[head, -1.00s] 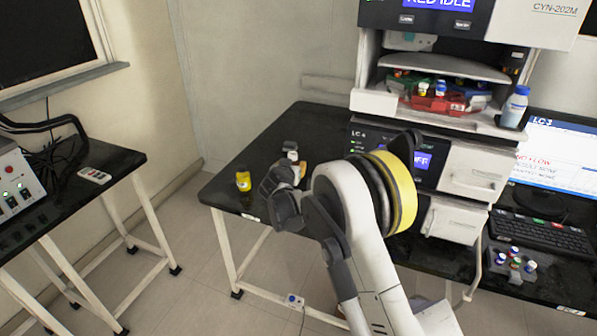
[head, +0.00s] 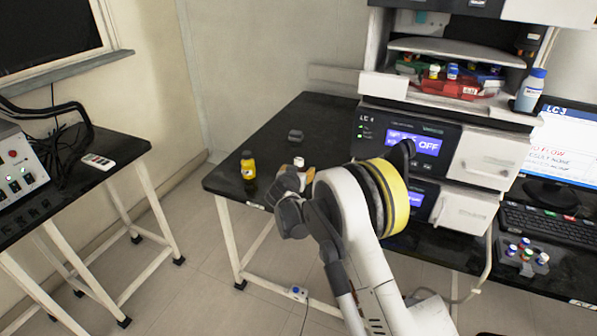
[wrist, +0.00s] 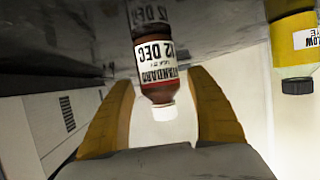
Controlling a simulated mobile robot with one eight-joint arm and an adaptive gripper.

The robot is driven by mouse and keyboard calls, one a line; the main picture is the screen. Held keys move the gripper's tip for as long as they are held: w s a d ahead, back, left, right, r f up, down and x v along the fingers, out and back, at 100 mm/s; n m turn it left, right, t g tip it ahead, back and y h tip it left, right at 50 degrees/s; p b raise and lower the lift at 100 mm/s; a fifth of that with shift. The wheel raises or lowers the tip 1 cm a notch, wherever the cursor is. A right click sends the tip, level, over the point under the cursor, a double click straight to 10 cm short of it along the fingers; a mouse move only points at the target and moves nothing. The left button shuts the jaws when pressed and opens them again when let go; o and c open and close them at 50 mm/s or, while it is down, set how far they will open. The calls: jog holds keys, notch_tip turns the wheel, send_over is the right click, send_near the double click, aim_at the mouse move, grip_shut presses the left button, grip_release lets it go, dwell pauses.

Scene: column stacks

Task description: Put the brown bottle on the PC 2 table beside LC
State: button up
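The brown bottle (wrist: 158,75) has a white cap and a white label reading "STANDARD" and "12 DEC". In the wrist view it appears upside down between the two yellow fingers of my gripper (wrist: 162,82), which close in on its sides.
A yellow bottle (head: 248,166) stands to the left on the same table, also in the wrist view (wrist: 291,45). A small dark block (head: 295,136) lies farther back. The LC instrument (head: 410,145) stands on the right. Free tabletop lies behind the block.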

jog(key=shift+r, duration=0.15)
jog(key=p+v, duration=0.4)
jog(key=v, duration=0.8)
jog(key=s+d+r+g, duration=0.2)
jog(key=s+d+r, duration=0.55)
jog(key=d, duration=0.25)
jog(key=s+d+r+g, duration=0.2)
jog(key=s+d+r, duration=0.4)
jog(key=d+r, duration=0.3)
jog(key=s+d+g, duration=0.1)
jog(key=s+d, duration=0.2)
jog(key=s, duration=1)
jog(key=s+d+f+n+g+y, duration=0.1)
jog(key=s+d, duration=0.3)
jog(key=s, duration=0.9)
jog(key=shift+y, duration=0.3)
jog(key=o, duration=0.7)
